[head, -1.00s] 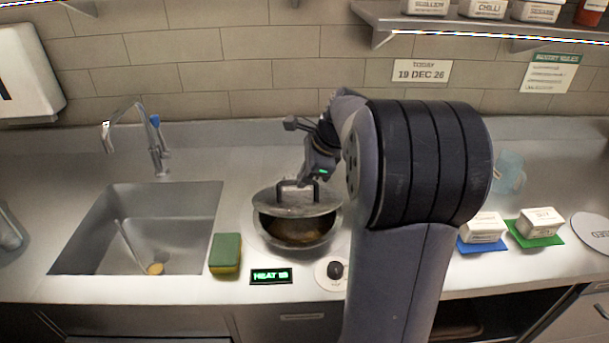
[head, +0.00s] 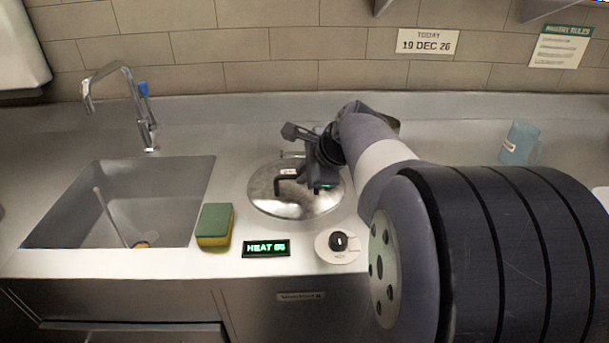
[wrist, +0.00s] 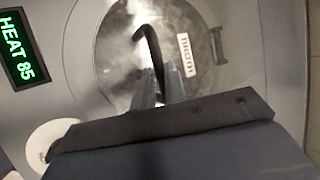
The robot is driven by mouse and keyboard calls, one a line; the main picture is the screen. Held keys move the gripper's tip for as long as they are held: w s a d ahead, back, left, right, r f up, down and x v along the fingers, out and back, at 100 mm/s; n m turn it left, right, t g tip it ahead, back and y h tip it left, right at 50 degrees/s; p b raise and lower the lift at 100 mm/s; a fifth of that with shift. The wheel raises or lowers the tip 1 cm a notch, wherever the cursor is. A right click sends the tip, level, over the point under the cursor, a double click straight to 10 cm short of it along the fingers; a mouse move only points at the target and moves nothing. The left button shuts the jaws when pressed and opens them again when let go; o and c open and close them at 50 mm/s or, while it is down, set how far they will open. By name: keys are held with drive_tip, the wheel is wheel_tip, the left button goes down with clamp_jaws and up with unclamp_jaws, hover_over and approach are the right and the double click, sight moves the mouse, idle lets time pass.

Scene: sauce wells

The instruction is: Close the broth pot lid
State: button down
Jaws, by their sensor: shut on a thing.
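The round metal lid (head: 300,208) lies flat and level over the broth pot, whose opening is hidden under it. In the wrist view the lid (wrist: 113,60) carries a white label reading BROTH. Its dark arched handle (head: 287,180) stands up from the top; the handle also shows in the wrist view (wrist: 149,45). My gripper (head: 315,187) is above the lid with its fingers shut on the handle; the fingers also show in the wrist view (wrist: 160,90). The exact contact is partly hidden by the gripper.
A HEAT 85 display (head: 266,248) and a knob (head: 338,242) sit in front of the pot. A green and yellow sponge (head: 214,225) and the sink (head: 175,200) are to the left. A blue jug (head: 519,143) stands at the back right.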

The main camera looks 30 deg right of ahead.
drive_tip(key=shift+f, duration=0.2)
drive_tip(key=c, duration=1.5)
unclamp_jaws()
drive_tip(key=shift+o, duration=0.2)
drive_tip(key=shift+r, duration=0.1)
drive_tip(key=p+v, duration=0.1)
drive_tip(key=v, duration=0.9)
drive_tip(key=shift+s+r, duration=0.25)
drive_tip(key=shift+s, duration=0.05)
